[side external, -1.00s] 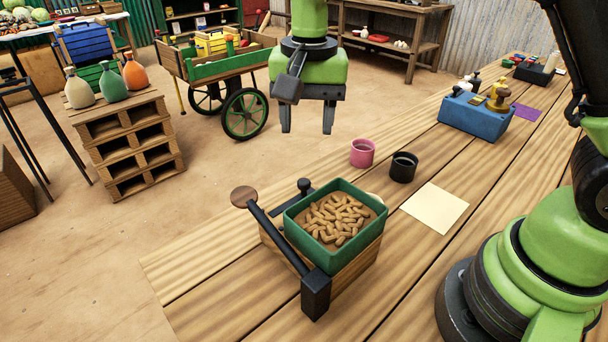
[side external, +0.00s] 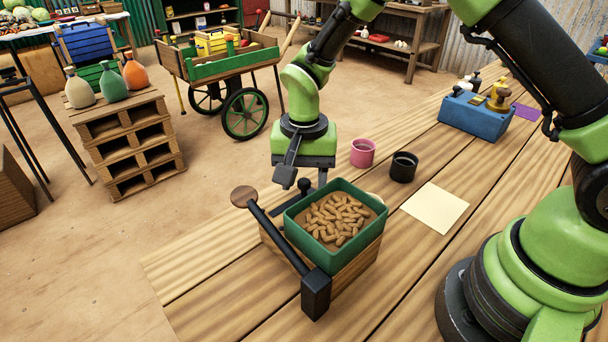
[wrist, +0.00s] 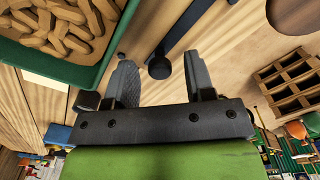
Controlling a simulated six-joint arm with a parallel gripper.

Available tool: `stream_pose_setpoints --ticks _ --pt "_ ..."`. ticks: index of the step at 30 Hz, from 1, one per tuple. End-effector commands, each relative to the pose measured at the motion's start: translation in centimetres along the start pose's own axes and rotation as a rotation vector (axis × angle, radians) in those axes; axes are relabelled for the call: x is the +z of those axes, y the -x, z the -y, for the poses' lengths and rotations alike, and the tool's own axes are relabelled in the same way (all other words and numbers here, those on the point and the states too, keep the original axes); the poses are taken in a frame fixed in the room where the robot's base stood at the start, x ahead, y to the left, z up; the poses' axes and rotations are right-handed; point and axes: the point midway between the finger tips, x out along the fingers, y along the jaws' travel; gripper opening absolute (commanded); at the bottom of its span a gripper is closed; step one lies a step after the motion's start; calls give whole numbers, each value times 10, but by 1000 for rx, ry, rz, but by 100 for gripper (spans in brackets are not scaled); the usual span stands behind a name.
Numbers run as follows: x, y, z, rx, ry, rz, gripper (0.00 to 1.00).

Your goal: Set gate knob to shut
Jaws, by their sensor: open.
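The gate knob appears to be the black ball-ended lever (side external: 304,184) just behind the green tray (side external: 295,217) of brown pellets. My gripper (side external: 305,182) is low over this knob, pointing down, with its fingers apart. In the wrist view the knob (wrist: 159,67) shows in the gap between my open fingers (wrist: 159,60), with its black bar running up and right. I cannot tell if a finger touches it. The fingertips are partly hidden in the side view.
Pink (side external: 362,153) and black (side external: 403,167) cups and a cream sheet (side external: 434,208) lie to the right. The bench front is clear.

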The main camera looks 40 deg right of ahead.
Motion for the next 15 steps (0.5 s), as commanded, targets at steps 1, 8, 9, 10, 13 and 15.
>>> stream_pose_setpoints --ticks 1,8,9,10,13,15 --pt "0 0 0 0 0 0 49" --pt "0 0 0 0 0 0 15" --pt "0 0 0 0 0 0 6" --pt "0 0 0 0 0 0 0" --pt "0 0 0 1 0 0 0" --pt "2 0 2 0 2 0 0"
